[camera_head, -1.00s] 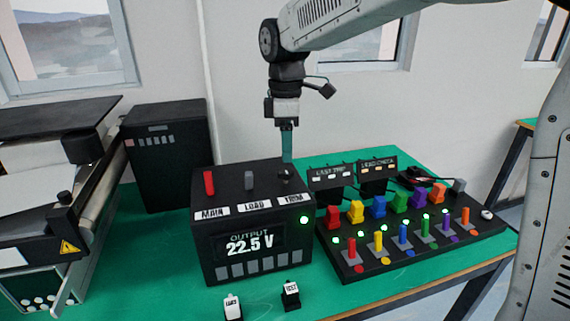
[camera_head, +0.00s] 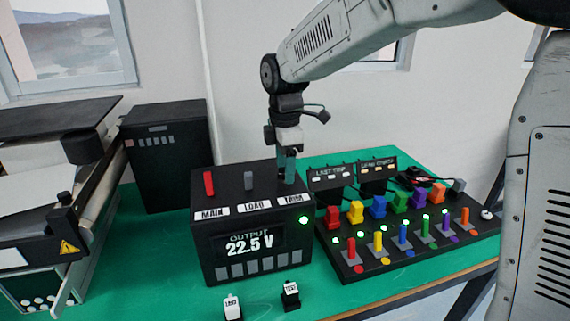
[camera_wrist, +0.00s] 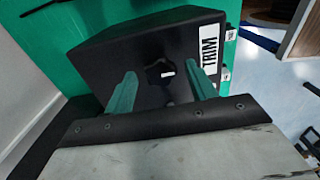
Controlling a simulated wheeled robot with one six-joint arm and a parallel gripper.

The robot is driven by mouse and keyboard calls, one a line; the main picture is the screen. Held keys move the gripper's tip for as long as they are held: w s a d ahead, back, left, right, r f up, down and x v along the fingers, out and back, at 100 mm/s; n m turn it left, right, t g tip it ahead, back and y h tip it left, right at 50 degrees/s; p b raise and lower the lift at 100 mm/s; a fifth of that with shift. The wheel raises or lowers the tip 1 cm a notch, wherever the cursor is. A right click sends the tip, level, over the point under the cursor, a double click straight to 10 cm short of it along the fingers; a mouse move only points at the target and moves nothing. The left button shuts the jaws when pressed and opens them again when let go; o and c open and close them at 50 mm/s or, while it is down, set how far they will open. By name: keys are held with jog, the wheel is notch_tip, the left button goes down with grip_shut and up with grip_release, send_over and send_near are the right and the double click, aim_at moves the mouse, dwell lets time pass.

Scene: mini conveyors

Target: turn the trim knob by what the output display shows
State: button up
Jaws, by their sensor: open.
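The black power box (camera_head: 215,258) stands on the green table. Its output display (camera_head: 250,245) reads 22.5 V, with a green light (camera_head: 303,219) lit beside it. In the wrist view the dark trim knob (camera_wrist: 159,72) with a white mark lies between the fingertips, by the TRIM label (camera_wrist: 208,51). My gripper (camera_wrist: 163,85) is open, one green finger on each side of the knob, pointing down. I cannot tell whether the fingers touch it. In the head view my gripper (camera_head: 286,172) hides the knob. The red main lever (camera_head: 209,183) and grey load lever (camera_head: 249,180) stand up.
A black board (camera_head: 350,268) with several coloured plugs and levers sits right of the box. Two small display panels (camera_head: 354,174) stand behind it. Two small labelled switches (camera_head: 291,294) stand in front of the box. A black cabinet (camera_head: 170,165) is behind left.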

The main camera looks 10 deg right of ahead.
jog(key=c, duration=1)
